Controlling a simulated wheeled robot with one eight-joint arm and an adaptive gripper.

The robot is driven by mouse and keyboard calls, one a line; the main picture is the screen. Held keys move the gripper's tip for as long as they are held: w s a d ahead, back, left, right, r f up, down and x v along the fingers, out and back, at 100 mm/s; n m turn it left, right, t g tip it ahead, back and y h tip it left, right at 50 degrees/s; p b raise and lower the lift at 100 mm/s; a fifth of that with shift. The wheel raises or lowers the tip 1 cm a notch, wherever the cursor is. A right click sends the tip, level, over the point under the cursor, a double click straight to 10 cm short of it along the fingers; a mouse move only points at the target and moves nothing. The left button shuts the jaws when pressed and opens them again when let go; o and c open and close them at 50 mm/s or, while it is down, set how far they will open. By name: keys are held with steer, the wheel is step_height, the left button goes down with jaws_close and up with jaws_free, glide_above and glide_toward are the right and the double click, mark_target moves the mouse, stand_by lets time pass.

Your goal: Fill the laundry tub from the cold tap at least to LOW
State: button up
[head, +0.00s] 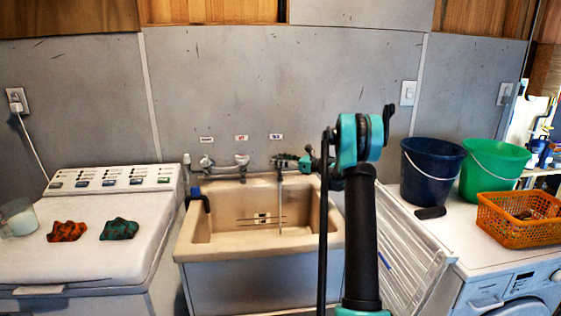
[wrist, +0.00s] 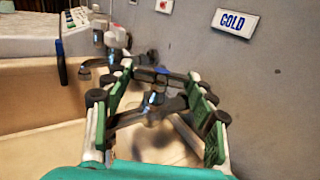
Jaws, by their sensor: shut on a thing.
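The beige laundry tub (head: 187,244) stands against the grey wall, with dark level marks (head: 262,218) inside its back wall. The cold tap (wrist: 153,76) sits below a label reading COLD (wrist: 235,22); the same label is the right one of three in the head view (head: 275,136). My gripper (head: 285,161) reaches in from the right above the tub's back edge. In the wrist view my gripper (wrist: 158,82) has its green-padded fingers on either side of the tap's handle, shut on it. A thin vertical stream (head: 280,208) falls into the tub. I cannot make out the water level.
More taps (head: 224,163) are on the wall to the left. A washer (head: 90,240) with two cloths is at left. A white folding rack (head: 410,240) leans right of the tub. Blue (head: 430,172) and green (head: 492,170) buckets and an orange basket (head: 520,222) stand at right.

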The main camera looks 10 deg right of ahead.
steer(key=shift+w+n+g+y, duration=0.1)
steer(key=shift+n+g+y, duration=0.45)
steer(key=shift+g, duration=0.25)
steer(key=o, duration=1.2)
steer(key=v, duration=1.2)
steer(key=shift+c, duration=0.4)
